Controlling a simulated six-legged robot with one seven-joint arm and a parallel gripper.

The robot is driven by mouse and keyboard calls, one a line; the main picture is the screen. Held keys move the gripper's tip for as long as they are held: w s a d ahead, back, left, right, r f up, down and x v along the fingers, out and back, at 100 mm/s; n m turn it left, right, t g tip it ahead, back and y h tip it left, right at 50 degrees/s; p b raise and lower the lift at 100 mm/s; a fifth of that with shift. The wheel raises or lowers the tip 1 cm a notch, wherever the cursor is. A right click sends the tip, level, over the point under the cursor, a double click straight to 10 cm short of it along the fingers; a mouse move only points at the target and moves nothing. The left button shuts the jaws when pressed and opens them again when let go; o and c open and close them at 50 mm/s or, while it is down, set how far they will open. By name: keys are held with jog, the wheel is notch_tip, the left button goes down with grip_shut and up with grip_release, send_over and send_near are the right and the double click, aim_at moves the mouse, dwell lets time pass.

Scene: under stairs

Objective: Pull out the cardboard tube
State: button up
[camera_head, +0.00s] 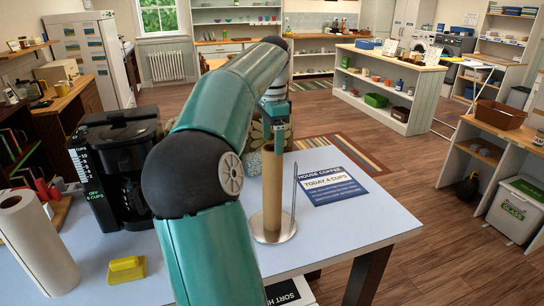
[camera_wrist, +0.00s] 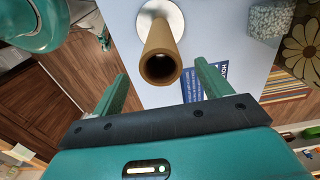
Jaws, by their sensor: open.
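The brown cardboard tube (camera_head: 272,190) stands upright on a round metal base (camera_head: 262,236) on the pale blue table. A thin metal rod (camera_head: 294,203) rises from the base just right of the tube. My gripper (camera_head: 276,112) is above the tube's upper end, pointing down. In the wrist view the tube (camera_wrist: 160,50) shows its hollow open end between the two green fingers of my gripper (camera_wrist: 160,75). The fingers are open, with a gap on each side of the tube. The far end of the tube meets the base (camera_wrist: 172,10).
A blue "House Coffee" sign (camera_head: 330,180) lies right of the rod. The table's front right is clear.

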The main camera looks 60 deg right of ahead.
aim_at(272, 158)
notch_tip(272, 158, down, 7)
jog(key=shift+r, duration=0.1)
dwell(0.3)
grip_shut()
grip_release()
dwell(0.3)
notch_tip(272, 158, up, 14)
dwell(0.5)
